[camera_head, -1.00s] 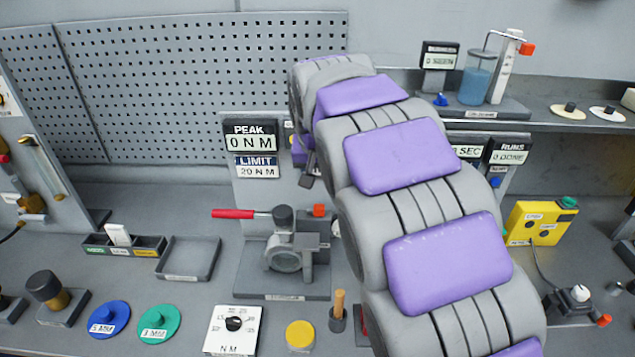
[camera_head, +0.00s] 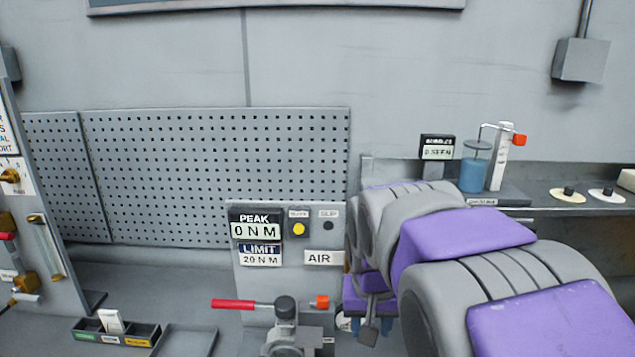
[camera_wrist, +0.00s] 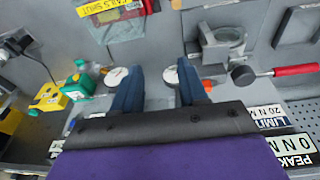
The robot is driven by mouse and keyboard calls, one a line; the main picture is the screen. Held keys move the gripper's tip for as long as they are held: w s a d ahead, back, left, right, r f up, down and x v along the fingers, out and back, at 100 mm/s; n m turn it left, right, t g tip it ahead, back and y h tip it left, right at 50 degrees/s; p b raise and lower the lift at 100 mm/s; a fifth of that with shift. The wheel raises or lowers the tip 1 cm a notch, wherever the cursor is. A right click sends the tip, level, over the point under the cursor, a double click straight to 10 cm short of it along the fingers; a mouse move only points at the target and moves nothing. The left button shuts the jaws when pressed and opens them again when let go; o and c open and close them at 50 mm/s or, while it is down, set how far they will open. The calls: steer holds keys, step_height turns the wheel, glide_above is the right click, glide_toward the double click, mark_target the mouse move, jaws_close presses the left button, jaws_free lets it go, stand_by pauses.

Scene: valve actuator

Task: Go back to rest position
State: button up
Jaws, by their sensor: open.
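My gripper (camera_wrist: 158,78) shows in the wrist view as two dark blue fingers standing apart, with nothing seen between them. In the head view my purple and grey arm fills the lower right, and only a small part of its far end shows beside the panel. The valve unit (camera_head: 286,335) stands in front of the panel with its red handle (camera_head: 233,304) pointing left; its lower part is cut off by the frame. The wrist view also shows the grey valve body (camera_wrist: 226,42) and red handle (camera_wrist: 297,69), apart from my fingers.
A panel reads PEAK 0 N M (camera_head: 256,228) and LIMIT 20 N M. A perforated board (camera_head: 200,175) stands behind. A small divided tray (camera_head: 115,332) sits at left. A shelf at right holds a blue liquid container (camera_head: 474,170). Yellow boxes (camera_wrist: 48,98) show in the wrist view.

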steer(key=s+d+f+g, duration=0.1)
steer(key=s+f, duration=0.2)
steer(key=s, duration=0.6)
steer(key=s+d+f+g, duration=0.1)
steer(key=s+d+f, duration=0.1)
steer(key=s, duration=0.7)
steer(key=s+d+f+g, duration=0.1)
steer(key=s+f+g, duration=0.1)
steer(key=s+f, duration=0.3)
steer(key=s, duration=0.4)
steer(key=shift+s+d+n+y, duration=0.3)
steer(key=shift+s+d+n, duration=0.05)
steer(key=shift+s+n, duration=0.05)
